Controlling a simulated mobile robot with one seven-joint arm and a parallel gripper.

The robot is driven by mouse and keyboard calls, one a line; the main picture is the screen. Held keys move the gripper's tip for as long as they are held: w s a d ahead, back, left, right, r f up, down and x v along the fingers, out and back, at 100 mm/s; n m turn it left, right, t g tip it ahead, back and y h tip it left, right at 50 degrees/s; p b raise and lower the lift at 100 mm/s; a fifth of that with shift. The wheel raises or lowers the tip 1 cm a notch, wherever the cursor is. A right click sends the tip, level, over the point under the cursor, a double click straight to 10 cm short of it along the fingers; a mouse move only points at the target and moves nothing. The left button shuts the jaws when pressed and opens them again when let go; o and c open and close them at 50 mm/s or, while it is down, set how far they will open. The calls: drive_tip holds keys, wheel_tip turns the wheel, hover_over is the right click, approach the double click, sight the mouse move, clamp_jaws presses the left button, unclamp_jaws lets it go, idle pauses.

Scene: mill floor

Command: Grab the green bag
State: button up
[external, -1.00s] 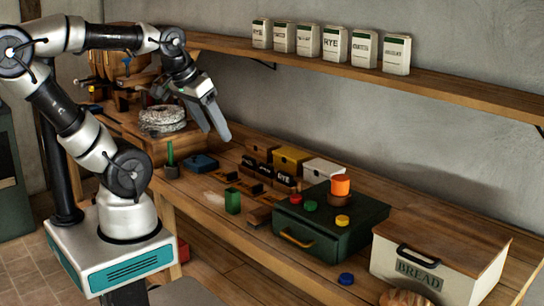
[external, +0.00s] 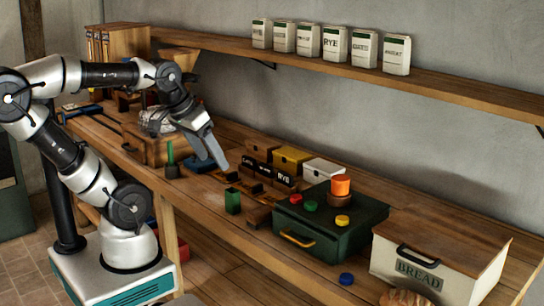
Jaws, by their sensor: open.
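A small green bag (external: 233,201) stands upright near the front edge of the wooden workbench (external: 345,273), left of the dark green box. My gripper (external: 219,163) is open and points down and to the right, above the bench. Its fingertips appear behind and above the green bag in the picture, apart from it. Nothing shows between the fingers. The lower front of the bag is in plain view.
A dark green box (external: 318,243) with coloured discs and a cream bread box (external: 418,267) stand to the right. A green upright object (external: 170,154) stands left of my gripper. A shelf (external: 440,85) holds several white bags.

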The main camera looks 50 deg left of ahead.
drive_tip(key=shift+w, duration=0.1)
drive_tip(key=shift+c, duration=0.6)
drive_tip(key=g, duration=0.6)
hover_over(232, 191)
wheel_tip(232, 191, down, 7)
wheel_tip(232, 191, down, 12)
drive_tip(key=shift+a+r+b, duration=0.1)
drive_tip(key=shift+r+b, duration=0.05)
drive_tip(key=shift+b, duration=0.65)
drive_tip(key=shift+f, duration=2.9)
drive_tip(key=shift+r, duration=0.1)
drive_tip(key=c, duration=1.2)
